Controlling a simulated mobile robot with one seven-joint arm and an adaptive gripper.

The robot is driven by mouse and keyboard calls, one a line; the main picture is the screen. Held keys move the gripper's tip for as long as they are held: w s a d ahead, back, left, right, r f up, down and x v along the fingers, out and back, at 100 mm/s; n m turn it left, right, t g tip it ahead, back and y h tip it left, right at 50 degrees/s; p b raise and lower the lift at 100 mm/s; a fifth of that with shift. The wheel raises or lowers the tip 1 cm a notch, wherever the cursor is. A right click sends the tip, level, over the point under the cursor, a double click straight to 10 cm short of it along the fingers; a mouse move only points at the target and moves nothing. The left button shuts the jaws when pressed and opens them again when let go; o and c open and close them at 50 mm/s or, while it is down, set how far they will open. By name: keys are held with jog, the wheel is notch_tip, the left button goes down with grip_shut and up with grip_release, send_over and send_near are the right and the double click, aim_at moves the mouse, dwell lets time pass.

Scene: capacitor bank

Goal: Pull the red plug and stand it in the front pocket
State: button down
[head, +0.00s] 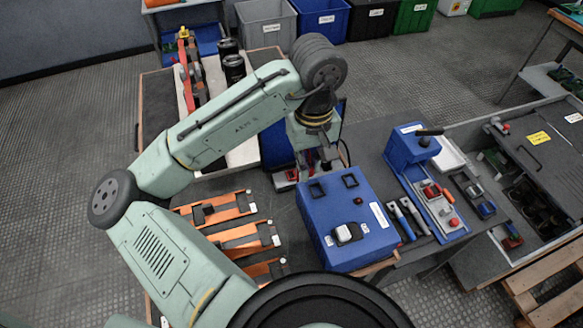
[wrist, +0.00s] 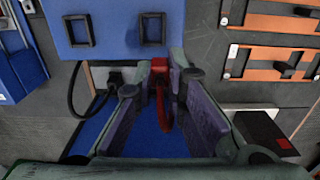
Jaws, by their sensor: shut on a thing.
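The red plug (wrist: 160,88) shows between the purple-padded fingers of my gripper (wrist: 159,82), beside the edge of the blue box (wrist: 115,38). My gripper is shut on it. Whether the plug is still seated at its top end is unclear. In the head view my gripper (head: 318,158) is just beyond the far edge of the blue box (head: 338,212), and the plug is mostly hidden. Two black-framed openings sit on the box, one (wrist: 80,30) left and one (wrist: 152,28) right in the wrist view. I cannot tell which pocket is the front one.
A grey plug (wrist: 115,76) with a looping black cable is close left of my gripper. A black-and-red box (wrist: 266,132) lies to the right. Orange brackets (head: 238,238) lie left of the blue box; blue-handled tools (head: 402,220) and a blue fixture (head: 412,150) are right.

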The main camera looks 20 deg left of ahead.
aim_at(317, 193)
jog(key=shift+s+d, duration=1.1)
jog(key=shift+d, duration=0.1)
jog(key=shift+f, duration=0.1)
jog(key=shift+f+b, duration=0.4)
jog(key=shift+f, duration=0.3)
jog(key=shift+f, duration=0.45)
jog(key=shift+s+f+b, duration=0.2)
jog(key=shift+f+b, duration=0.1)
jog(key=shift+f, duration=0.15)
jog(key=c, duration=1.8)
grip_release()
jog(key=shift+o, duration=1.2)
jog(key=shift+w+f, duration=0.15)
